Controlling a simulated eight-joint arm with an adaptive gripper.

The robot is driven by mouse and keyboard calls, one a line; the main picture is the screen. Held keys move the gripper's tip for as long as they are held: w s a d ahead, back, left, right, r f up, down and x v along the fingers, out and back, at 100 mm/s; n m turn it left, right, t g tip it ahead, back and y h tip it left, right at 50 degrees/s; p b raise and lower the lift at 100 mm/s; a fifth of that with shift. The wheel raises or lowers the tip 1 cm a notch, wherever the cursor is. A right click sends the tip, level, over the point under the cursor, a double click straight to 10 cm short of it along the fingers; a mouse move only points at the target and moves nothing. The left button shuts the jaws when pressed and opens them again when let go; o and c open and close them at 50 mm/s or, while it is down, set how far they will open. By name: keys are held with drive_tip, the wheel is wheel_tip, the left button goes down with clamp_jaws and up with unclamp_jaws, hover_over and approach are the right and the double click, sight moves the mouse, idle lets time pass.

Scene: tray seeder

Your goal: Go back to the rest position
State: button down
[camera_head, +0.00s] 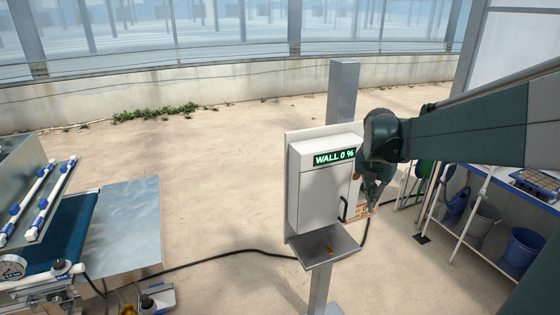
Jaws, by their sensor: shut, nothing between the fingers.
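My gripper (371,205) hangs at the end of my dark green arm, which reaches in from the right. It points downward, just right of a white box (318,190) on a grey post, and its fingers are shut with nothing held. The box bears a green lit display (334,157) reading "WALL 0 %". A dark handle shows at the box's right side, close to my gripper. Whether my gripper touches the box cannot be told from this view.
A metal tray (320,257) under the box holds a small yellow thing. A black cable (215,253) crosses the sandy floor. A bench machine with a blue belt (72,225) stands at left. At right a rack holds buckets (522,250). Open floor lies between.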

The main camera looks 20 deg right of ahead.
drive_tip(key=s+a+f+m+t+b, duration=0.1)
drive_tip(key=s+a+m, duration=0.3)
drive_tip(key=a+m, duration=0.4)
drive_tip(key=s+a+f+m+t+y+b, duration=0.1)
drive_tip(key=s+a+m, duration=0.4)
drive_tip(key=a, duration=1)
drive_tip(key=s+a+f+m+t+y+b, duration=0.1)
drive_tip(key=s+a+f+m+t+b, duration=0.2)
drive_tip(key=a+m, duration=0.8)
drive_tip(key=shift+s+a+f+t, duration=0.4)
drive_tip(key=shift+s+a+f, duration=0.2)
drive_tip(key=shift+s+a, duration=0.25)
